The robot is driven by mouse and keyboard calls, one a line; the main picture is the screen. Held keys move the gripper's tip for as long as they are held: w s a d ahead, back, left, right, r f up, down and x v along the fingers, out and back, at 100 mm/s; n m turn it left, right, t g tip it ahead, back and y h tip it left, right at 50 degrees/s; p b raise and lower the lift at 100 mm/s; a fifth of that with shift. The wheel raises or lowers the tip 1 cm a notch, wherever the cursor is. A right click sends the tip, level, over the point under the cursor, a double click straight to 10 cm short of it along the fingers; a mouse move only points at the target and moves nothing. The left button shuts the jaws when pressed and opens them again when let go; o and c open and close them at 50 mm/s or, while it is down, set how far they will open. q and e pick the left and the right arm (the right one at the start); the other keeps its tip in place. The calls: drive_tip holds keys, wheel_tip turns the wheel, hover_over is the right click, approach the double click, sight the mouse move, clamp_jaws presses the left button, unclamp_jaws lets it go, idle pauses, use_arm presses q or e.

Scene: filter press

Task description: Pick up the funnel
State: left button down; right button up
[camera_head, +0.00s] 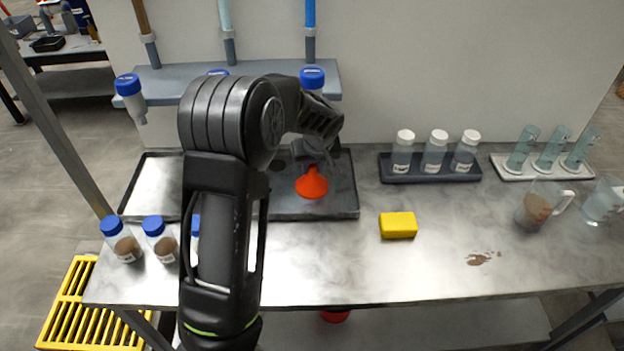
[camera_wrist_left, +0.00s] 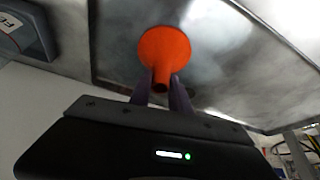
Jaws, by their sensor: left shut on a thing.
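An orange funnel (camera_head: 312,183) is at the right part of the dark tray, in the middle of the head view. My left gripper (camera_head: 316,160) reaches over the tray from the left, and its arm hides part of the tray and shelf. In the left wrist view the funnel (camera_wrist_left: 165,52) is between the two fingertips of my left gripper (camera_wrist_left: 162,88), which is shut on its narrow stem. I cannot tell whether the funnel touches the tray. My right gripper is not in view.
The dark tray (camera_head: 345,200) lies on the metal table below a grey shelf (camera_head: 160,78). Blue-capped bottles (camera_head: 122,240) stand front left. A yellow sponge (camera_head: 398,225), a rack of white-capped bottles (camera_head: 435,168) and a pitcher (camera_head: 540,205) are to the right.

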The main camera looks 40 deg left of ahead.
use_arm(q)
drive_tip(key=shift+r, duration=0.1)
drive_tip(key=shift+w+r+b, duration=0.1)
drive_tip(key=shift+r+b, duration=0.4)
drive_tip(key=shift+b, duration=0.05)
drive_tip(key=s+a+b, duration=0.1)
drive_tip(key=s+a, duration=0.1)
drive_tip(key=s, duration=0.1)
drive_tip(key=s+a+b, duration=0.1)
drive_tip(key=s+a, duration=0.2)
drive_tip(key=s, duration=0.1)
drive_tip(key=s+a+b, duration=0.1)
drive_tip(key=s+a, duration=0.2)
drive_tip(key=shift+s+f+b, duration=0.1)
drive_tip(key=shift+s+b, duration=0.15)
drive_tip(key=shift+b, duration=0.1)
wheel_tip(320, 180, up, 14)
drive_tip(key=shift+f+b, duration=0.1)
drive_tip(key=shift+b, duration=0.2)
